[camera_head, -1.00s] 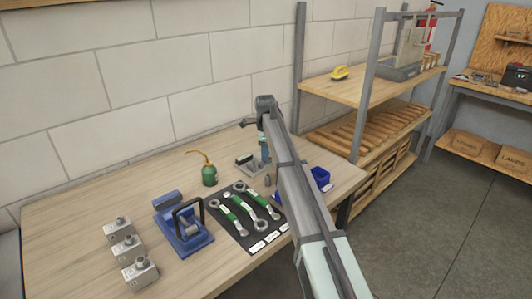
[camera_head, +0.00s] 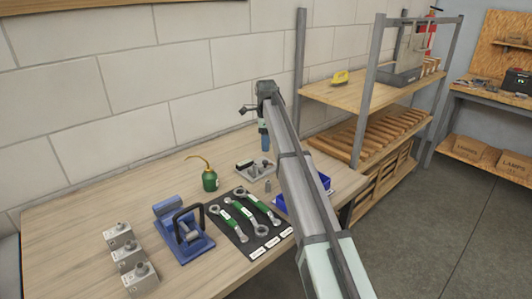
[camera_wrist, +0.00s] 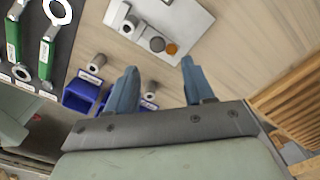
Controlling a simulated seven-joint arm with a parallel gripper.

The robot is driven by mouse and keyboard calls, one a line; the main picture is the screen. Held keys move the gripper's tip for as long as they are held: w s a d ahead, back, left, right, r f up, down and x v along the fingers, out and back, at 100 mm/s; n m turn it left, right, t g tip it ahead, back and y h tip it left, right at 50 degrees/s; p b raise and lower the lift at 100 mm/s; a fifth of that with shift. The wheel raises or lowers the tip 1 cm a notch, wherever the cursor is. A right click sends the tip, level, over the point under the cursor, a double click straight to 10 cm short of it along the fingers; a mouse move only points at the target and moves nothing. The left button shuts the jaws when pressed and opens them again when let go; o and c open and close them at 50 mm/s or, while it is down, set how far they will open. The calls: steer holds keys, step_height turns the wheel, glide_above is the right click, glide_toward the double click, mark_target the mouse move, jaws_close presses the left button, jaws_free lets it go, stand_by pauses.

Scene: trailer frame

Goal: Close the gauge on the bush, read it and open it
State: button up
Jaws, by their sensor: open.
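A light grey plate (camera_head: 242,173) with a small fixture on it stands on the bench; I take it to be the gauge, but cannot tell if it is shut. In the wrist view the plate (camera_wrist: 195,22) carries a grey cylinder (camera_wrist: 129,25), a dark round part (camera_wrist: 157,44) and an orange disc (camera_wrist: 171,49). A small grey bush (camera_head: 267,186) stands on the bench beside the plate; it also shows in the wrist view (camera_wrist: 97,62). No reading is visible.
Blue bins (camera_head: 322,180) stand right of the plate, partly behind my arm. A black mat (camera_head: 240,240) holds green-handled ring tools. A green oil can (camera_head: 209,180), a blue fixture with a black handle (camera_head: 187,243) and grey blocks stand left.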

step_height(320, 180, up, 6)
steer(key=shift+r, duration=0.15)
stand_by(0.4)
